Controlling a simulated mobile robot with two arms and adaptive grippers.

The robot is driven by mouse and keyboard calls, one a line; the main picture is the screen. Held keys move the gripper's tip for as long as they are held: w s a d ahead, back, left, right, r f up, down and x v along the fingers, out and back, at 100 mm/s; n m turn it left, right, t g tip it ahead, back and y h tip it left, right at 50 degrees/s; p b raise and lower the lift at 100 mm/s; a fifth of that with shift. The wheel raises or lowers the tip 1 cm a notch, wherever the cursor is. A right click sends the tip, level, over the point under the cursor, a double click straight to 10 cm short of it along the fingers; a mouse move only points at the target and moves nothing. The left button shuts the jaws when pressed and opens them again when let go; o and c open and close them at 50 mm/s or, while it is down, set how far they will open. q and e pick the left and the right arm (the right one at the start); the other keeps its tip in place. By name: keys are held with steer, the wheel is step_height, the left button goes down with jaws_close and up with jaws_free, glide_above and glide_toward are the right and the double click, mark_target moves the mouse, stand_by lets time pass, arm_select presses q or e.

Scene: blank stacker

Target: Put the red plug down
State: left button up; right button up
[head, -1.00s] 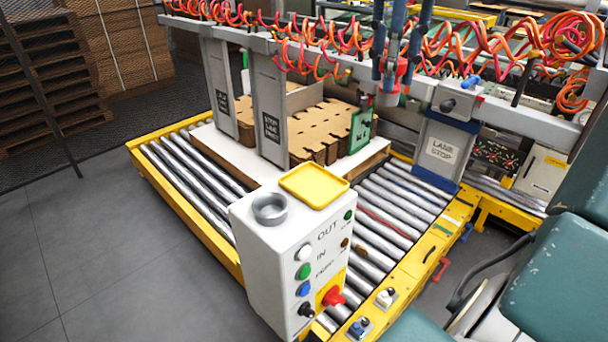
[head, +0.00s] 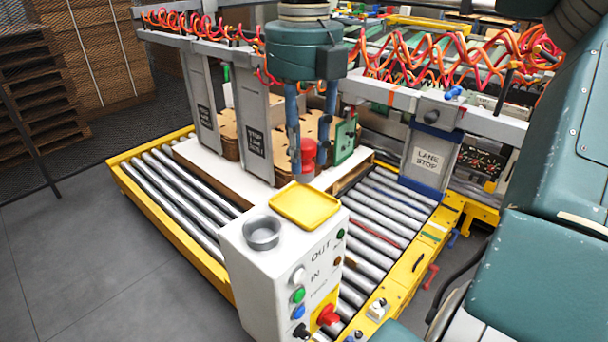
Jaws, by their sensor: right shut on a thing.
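My right gripper (head: 309,168) comes down from the top middle of the head view, fingers pointing down. It is shut on the red plug (head: 308,150), which shows between its two blue-grey fingers. The plug is in the air behind and above the yellow tray (head: 305,207), apart from it. The tray lies empty on top of the white control box (head: 270,262). A round grey metal cup (head: 262,233) stands on the box, left of the tray. My left gripper is not in view.
Behind the plug, brown slotted blanks (head: 228,135) lie on a white board on the roller conveyor (head: 375,225). Grey stop plates, a green block (head: 345,140) and a rail with coiled orange hoses stand close by. A red knob (head: 327,315) sits on the box front.

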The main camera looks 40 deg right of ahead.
mark_target(305, 179)
step_height(305, 179, down, 6)
steer(key=shift+r+p, duration=0.15)
steer(key=shift+p, duration=0.4)
steer(key=shift+f, duration=0.2)
steer(key=o, duration=1.2)
steer(key=shift+c, duration=0.2)
steer(key=shift+r, duration=0.5)
step_height(305, 179, up, 11)
steer(key=shift+r+b, duration=0.15)
steer(key=shift+b, duration=0.75)
